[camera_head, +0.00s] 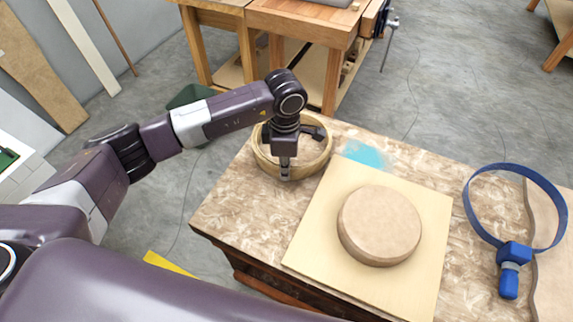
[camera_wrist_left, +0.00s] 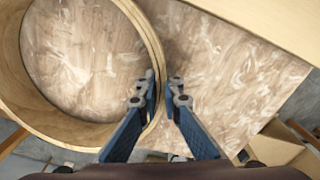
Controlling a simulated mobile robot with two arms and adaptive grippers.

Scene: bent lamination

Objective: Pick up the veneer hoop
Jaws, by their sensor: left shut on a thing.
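The veneer hoop (camera_head: 318,164) is a pale wooden ring at the back left corner of the worktable. My left gripper (camera_head: 285,174) comes down from above at the hoop's near rim. In the left wrist view, the hoop's wall (camera_wrist_left: 30,112) runs between the two blue fingers of my left gripper (camera_wrist_left: 163,86), one inside the ring and one outside. The gripper is shut on the wall. The arm hides part of the hoop in the head view. I cannot tell whether the hoop touches the table. My right gripper is not in view.
A round wooden form (camera_head: 380,226) sits on a square pale board (camera_head: 315,248) right of the hoop. A blue band clamp (camera_head: 513,255) lies at the table's right. A teal patch (camera_head: 366,154) marks the tabletop (camera_head: 232,215). A wooden workbench (camera_head: 300,25) stands behind.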

